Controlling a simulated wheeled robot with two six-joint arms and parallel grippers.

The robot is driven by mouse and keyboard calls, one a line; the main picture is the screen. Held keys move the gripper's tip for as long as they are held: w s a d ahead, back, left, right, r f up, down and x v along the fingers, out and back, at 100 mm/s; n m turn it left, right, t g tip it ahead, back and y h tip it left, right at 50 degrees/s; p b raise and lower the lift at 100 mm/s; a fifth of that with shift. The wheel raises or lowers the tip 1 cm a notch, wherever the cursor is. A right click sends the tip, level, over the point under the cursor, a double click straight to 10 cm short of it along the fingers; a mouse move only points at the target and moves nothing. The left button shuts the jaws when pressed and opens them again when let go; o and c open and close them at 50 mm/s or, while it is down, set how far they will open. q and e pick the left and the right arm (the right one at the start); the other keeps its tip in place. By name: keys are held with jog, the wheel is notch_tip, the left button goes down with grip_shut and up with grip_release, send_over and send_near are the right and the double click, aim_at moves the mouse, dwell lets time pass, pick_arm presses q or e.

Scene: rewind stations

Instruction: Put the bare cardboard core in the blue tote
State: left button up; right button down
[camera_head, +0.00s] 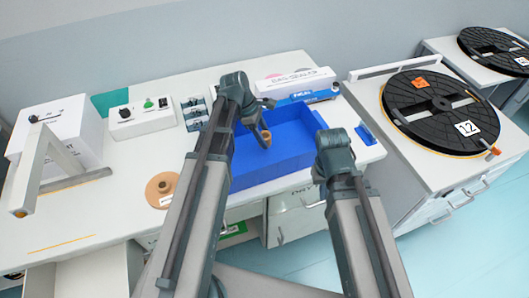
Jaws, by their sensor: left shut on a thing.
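The blue tote (245,172) is an open, shallow box at the middle of the white bench. My left gripper (264,126) is over the tote and shut on a small brown cardboard core (266,138). The core appears to hang above the tote floor; its exact height is hard to judge. My right wrist (335,152) is at the tote's right front corner. Its fingers are hidden behind the wrist, so I cannot see whether they are open.
A brown disc with a hub (162,189) lies on the bench left of the tote. A control box (141,118) and a boxed sealer (300,87) stand behind. A large black reel (438,110) sits on the right bench. The bench's front left is mostly clear.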

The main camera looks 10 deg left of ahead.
aim_at(269, 153)
pick_arm(q)
jog(key=shift+f+b, duration=2.15)
jog(key=shift+f, duration=0.5)
jog(key=shift+r, duration=0.15)
jog(key=o, duration=0.9)
jog(key=shift+f, duration=0.2)
jog(key=shift+c, duration=0.2)
jog(key=o, duration=0.4)
jog(key=shift+o, duration=0.2)
jog(key=shift+r, duration=0.1)
